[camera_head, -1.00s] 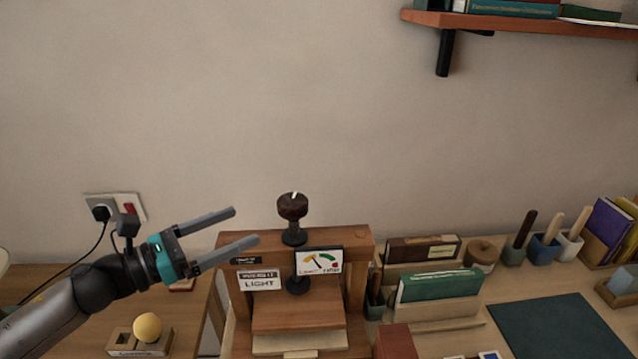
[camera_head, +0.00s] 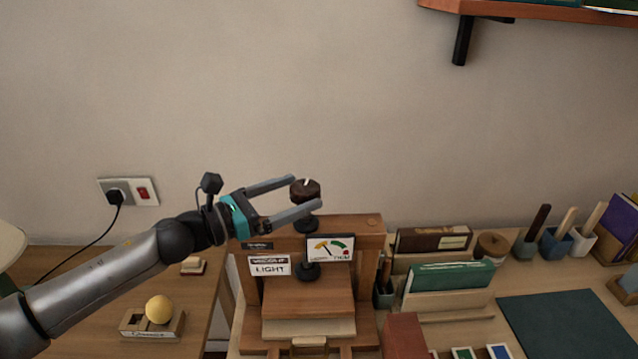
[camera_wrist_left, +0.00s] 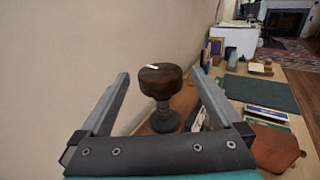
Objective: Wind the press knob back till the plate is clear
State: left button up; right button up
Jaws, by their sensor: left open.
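The press knob (camera_head: 305,191), dark brown with a white mark, tops the screw of the wooden press (camera_head: 350,228). It also shows in the left wrist view (camera_wrist_left: 160,81). My left gripper (camera_head: 306,193) is open, its fingertips on either side of the knob; I cannot tell whether they touch it. The press plate (camera_head: 308,304) is a wooden board under the beam, just above a pale block (camera_head: 300,328); I see no clear gap between them. A dial card (camera_head: 331,248) and a sign reading LIGHT (camera_head: 269,266) hang on the front. My right gripper is out of view.
Right of the press stand a rack with a green book (camera_head: 452,277), a round wooden piece (camera_head: 493,245) and several pots with handles. A yellow ball (camera_head: 159,310) sits in a holder at left.

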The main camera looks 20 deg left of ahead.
aim_at(318, 185)
pick_arm(q)
jog(key=shift+p+x, duration=0.4)
jog(key=shift+x, duration=2.45)
jog(key=c, duration=1.4)
